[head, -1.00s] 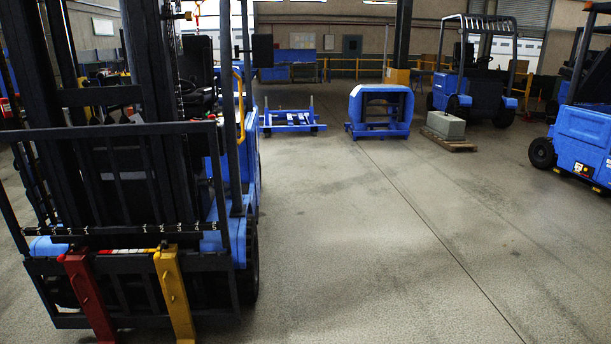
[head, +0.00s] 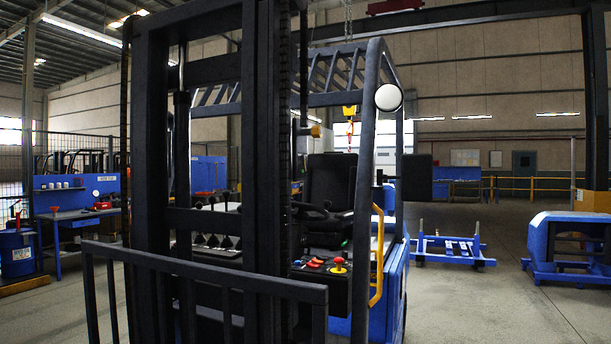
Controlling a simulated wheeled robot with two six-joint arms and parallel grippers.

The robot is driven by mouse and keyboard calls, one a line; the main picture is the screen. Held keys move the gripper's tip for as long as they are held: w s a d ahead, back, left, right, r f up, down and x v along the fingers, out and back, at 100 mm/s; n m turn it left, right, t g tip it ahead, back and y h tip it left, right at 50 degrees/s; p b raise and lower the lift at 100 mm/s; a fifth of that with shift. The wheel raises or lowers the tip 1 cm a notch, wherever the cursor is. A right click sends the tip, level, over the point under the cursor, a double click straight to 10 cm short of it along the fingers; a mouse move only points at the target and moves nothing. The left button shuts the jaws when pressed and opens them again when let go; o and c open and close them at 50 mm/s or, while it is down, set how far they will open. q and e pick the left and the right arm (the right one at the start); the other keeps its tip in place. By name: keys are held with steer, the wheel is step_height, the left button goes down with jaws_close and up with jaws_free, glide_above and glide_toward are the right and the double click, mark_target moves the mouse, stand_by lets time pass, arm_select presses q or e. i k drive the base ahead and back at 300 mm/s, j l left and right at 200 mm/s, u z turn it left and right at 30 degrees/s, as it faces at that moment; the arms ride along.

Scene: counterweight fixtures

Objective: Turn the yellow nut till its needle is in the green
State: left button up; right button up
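I cannot make out a yellow nut, a needle or a green zone in the head view. A blue and black forklift (head: 262,150) stands close in front of me, its dark mast and load backrest covering much of the middle. Neither of my grippers is in view.
Behind the mast are a black seat (head: 328,185), a red knob (head: 338,261) and a yellow grab handle (head: 378,255). A blue workbench (head: 75,218) and drum (head: 16,252) stand left. A low blue frame (head: 447,249) and blue shell (head: 568,247) stand right, with clear floor before them.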

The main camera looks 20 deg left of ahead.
mark_target(315, 131)
steer(key=i+j+u, duration=0.2)
steer(key=i+j, duration=0.25)
steer(key=i+j+u, duration=0.25)
steer(key=i, duration=0.4)
steer(key=j, duration=0.1)
